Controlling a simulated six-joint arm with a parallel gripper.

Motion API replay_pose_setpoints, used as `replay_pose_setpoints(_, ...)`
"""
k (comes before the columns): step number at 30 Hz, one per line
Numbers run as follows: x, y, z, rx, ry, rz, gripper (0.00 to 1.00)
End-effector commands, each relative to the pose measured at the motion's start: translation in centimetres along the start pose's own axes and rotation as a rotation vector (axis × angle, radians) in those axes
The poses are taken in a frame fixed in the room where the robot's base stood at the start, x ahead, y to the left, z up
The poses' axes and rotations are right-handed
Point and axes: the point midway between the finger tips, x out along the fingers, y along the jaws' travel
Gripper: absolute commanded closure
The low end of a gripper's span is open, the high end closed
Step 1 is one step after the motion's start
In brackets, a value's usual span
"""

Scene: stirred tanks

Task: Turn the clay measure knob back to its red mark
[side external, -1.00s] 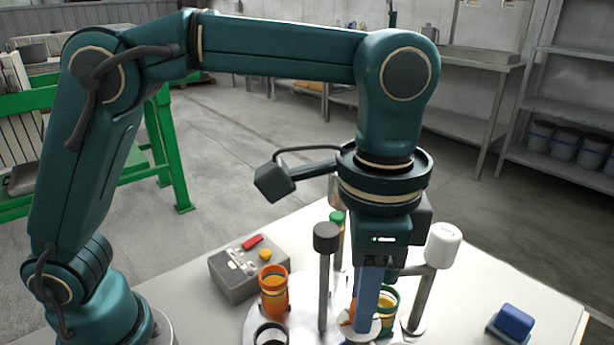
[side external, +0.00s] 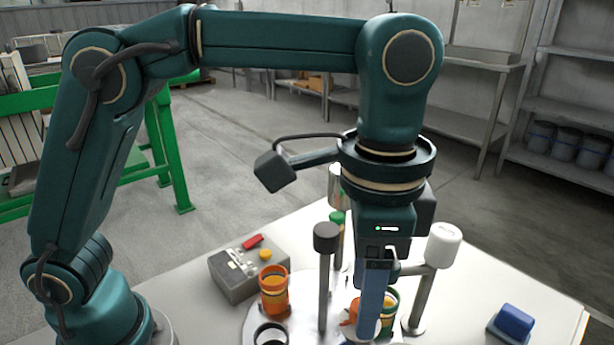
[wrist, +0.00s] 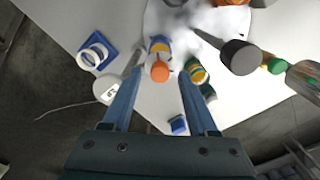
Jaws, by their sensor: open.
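An orange, clay-coloured knob-like part (wrist: 160,72) lies between the fingertips in the wrist view, in front of a blue and yellow cup-like piece (wrist: 159,43). In the side view only a bit of orange (side external: 350,312) shows beside the finger. My gripper (wrist: 159,75) is open, its two blue fingers on either side of the orange part with a gap to each. In the side view my gripper (side external: 368,320) points down over the round plate (side external: 308,330). I cannot make out a red mark, and the fingers hide part of this area.
A green cup (wrist: 196,72) stands close by the right finger in the wrist view. A dark-capped post (side external: 326,240) and a white-capped post (side external: 443,245) rise near my gripper. An orange cup (side external: 273,290), a grey button box (side external: 240,278) and a blue block (side external: 514,322) stand farther out.

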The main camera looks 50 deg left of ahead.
Motion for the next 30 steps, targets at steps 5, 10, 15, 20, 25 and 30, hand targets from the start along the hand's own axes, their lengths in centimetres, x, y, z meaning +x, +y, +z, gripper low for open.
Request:
replay_pose_setpoints(5, -2.0, 0.0, -0.1, 0.0, 0.005, -0.001, 0.41)
replay_pose_setpoints(10, -3.4, 0.0, -0.1, 0.0, 0.003, 0.0, 0.41)
replay_pose_setpoints(15, -4.0, 0.0, 0.0, 0.0, 0.001, 0.0, 0.41)
replay_pose_setpoints(20, -4.2, 0.0, 0.0, 0.0, 0.001, 0.0, 0.41)
replay_pose_setpoints(25, -4.2, 0.0, 0.0, 0.0, 0.001, 0.0, 0.41)
replay_pose_setpoints(30, -5.7, -1.4, 0.3, -0.046, 0.047, -0.008, 0.41)
